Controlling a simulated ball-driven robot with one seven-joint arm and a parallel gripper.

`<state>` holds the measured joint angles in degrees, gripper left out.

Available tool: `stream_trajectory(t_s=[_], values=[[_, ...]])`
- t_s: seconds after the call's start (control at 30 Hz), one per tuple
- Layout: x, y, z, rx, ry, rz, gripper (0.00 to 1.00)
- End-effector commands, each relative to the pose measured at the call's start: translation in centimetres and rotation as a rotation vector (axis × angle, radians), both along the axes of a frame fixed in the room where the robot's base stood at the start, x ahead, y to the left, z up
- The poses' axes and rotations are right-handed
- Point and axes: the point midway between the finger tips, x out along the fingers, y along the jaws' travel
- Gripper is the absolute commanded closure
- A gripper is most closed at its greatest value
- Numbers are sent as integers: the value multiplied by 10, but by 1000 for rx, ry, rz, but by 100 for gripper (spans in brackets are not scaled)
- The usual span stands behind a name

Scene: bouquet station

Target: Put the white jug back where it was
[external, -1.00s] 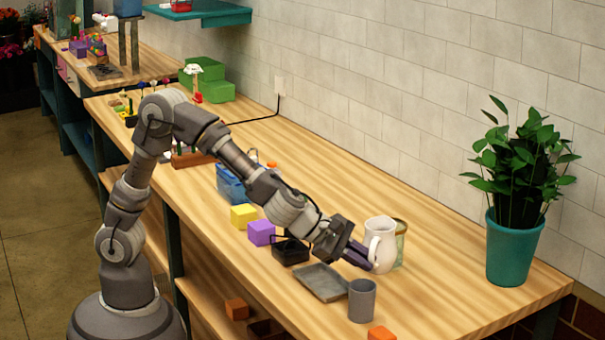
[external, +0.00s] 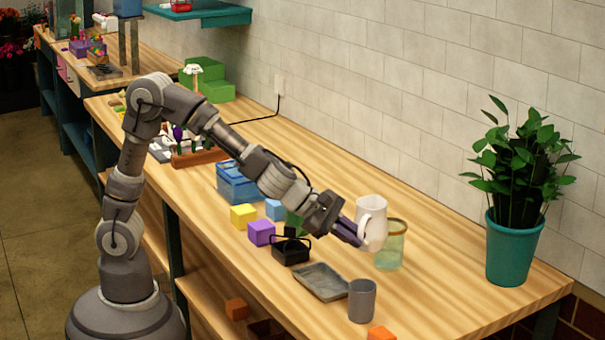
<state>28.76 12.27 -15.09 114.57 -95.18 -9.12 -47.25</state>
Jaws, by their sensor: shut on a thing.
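The white jug (external: 371,225) is upright, and my gripper (external: 350,231) is shut on it from the left, at its handle side. The jug appears raised above the wooden counter. It stands in front of and partly covers a greenish glass jar (external: 391,246) just to its right. I cannot tell whether the jug and the jar touch. The fingertips are partly hidden against the jug.
A grey tray (external: 321,282), a grey cup (external: 362,300) and a black basket (external: 290,250) stand below and left of the jug. Purple (external: 261,232) and yellow (external: 243,216) blocks lie further left. A potted plant (external: 513,248) stands right. The counter between jar and plant is clear.

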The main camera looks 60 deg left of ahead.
Motion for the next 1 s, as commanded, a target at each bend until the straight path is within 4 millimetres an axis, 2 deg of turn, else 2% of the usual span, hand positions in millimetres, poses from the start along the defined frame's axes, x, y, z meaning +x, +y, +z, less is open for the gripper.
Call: stream_trajectory(t_s=[0.03,0.1,0.27,0.47,0.67,0.87,1.0], values=[[2,14,14,-3,-3,-4,100],[4,29,22,-7,-5,-19,100],[20,58,31,-13,-8,-31,100],[57,90,34,-16,-8,-17,100],[99,135,34,-19,-7,8,100],[147,208,32,-22,-2,40,100],[174,274,27,-23,1,65,100]])
